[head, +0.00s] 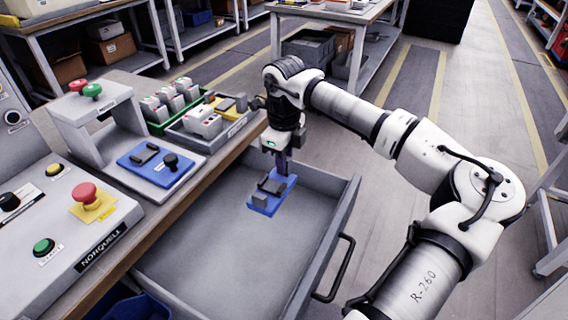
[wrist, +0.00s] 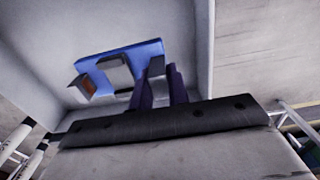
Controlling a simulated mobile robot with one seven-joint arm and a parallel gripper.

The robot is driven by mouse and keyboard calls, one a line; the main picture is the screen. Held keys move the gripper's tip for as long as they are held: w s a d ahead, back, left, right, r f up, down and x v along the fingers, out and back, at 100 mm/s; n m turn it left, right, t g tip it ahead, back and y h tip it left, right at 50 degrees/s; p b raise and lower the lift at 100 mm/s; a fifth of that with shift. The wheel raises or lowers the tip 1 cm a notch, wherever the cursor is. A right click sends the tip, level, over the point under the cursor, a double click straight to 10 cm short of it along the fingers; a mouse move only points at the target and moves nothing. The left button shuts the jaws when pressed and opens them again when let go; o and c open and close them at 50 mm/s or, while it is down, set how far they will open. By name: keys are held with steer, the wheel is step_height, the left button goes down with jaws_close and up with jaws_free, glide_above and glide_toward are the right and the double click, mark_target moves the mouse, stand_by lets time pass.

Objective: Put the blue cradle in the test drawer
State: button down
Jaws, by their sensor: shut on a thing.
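A blue cradle (head: 264,203) with dark grey blocks on top is inside the outline of the open grey drawer (head: 200,255), near its far right corner. My gripper (head: 283,165) points down and is shut on the cradle's far end. The wrist view also shows the blue cradle (wrist: 148,53) at the dark fingers (wrist: 160,88), with the grey drawer floor and walls behind it. I cannot tell whether the cradle touches the drawer floor.
The drawer has a black handle (head: 335,268) at its right front. On the bench to the left are a press stand with another blue plate (head: 150,178), a grey tray (head: 222,122) of parts, a green tray (head: 160,126), and a control panel (head: 60,235). Most of the drawer floor is clear.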

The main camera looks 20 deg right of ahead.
step_height(320, 180, down, 8)
steer(key=b, duration=0.5)
steer(key=c, duration=1.3)
jaws_free()
steer(key=shift+r, duration=0.1)
step_height(320, 180, up, 14)
steer(key=shift+f, duration=0.2)
